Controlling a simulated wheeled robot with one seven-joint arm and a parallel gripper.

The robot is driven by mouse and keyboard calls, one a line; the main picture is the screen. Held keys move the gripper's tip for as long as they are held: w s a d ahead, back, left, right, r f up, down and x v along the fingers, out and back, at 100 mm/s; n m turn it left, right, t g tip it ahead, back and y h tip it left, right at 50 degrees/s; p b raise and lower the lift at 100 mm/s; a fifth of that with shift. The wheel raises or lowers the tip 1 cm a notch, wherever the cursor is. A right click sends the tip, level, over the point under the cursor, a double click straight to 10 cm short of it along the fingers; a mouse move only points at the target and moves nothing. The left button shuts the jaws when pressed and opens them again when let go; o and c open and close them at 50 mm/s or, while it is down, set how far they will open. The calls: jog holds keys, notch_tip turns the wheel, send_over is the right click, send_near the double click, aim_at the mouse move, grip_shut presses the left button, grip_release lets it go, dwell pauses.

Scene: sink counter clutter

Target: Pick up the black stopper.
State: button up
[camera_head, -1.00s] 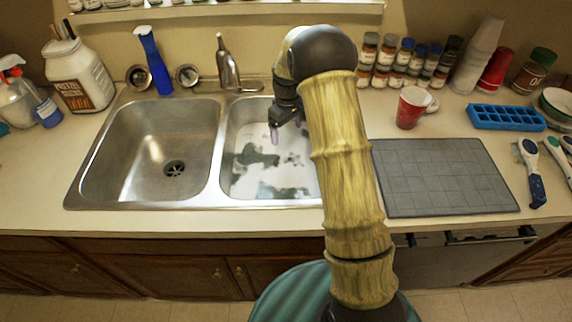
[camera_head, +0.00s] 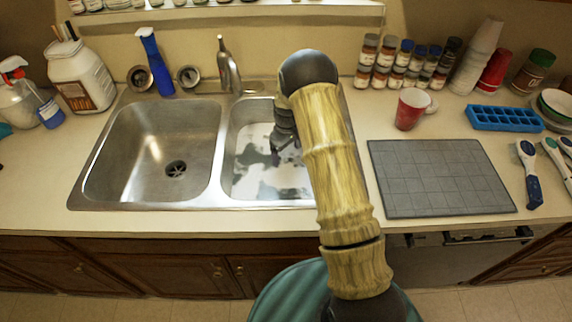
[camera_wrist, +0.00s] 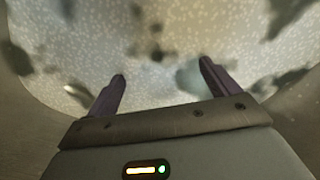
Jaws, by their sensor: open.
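My gripper (camera_head: 286,150) reaches down into the right sink basin (camera_head: 239,180). In the wrist view its two purple-grey fingers (camera_wrist: 162,72) are apart with nothing held between them. Below them is the pale speckled basin floor with several dark, blurred patches. A blurred grey-teal patch (camera_wrist: 190,78) lies near the right finger. I cannot tell which dark patch, if any, is the black stopper. My arm hides the right part of this basin in the head view.
The empty left basin (camera_head: 125,150) has a drain (camera_head: 175,169). Two round metal strainers (camera_head: 140,78) (camera_head: 187,75) and a blue bottle (camera_head: 155,65) stand behind, beside the faucet (camera_head: 228,68). A grey mat (camera_head: 440,180) and a red cup (camera_head: 410,108) are at right.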

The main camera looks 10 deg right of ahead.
aim_at(286, 160)
notch_tip(286, 160, down, 5)
jog(key=shift+s+a+p, duration=0.1)
jog(key=shift+p, duration=0.55)
jog(key=shift+s, duration=0.15)
jog(key=c, duration=1.7)
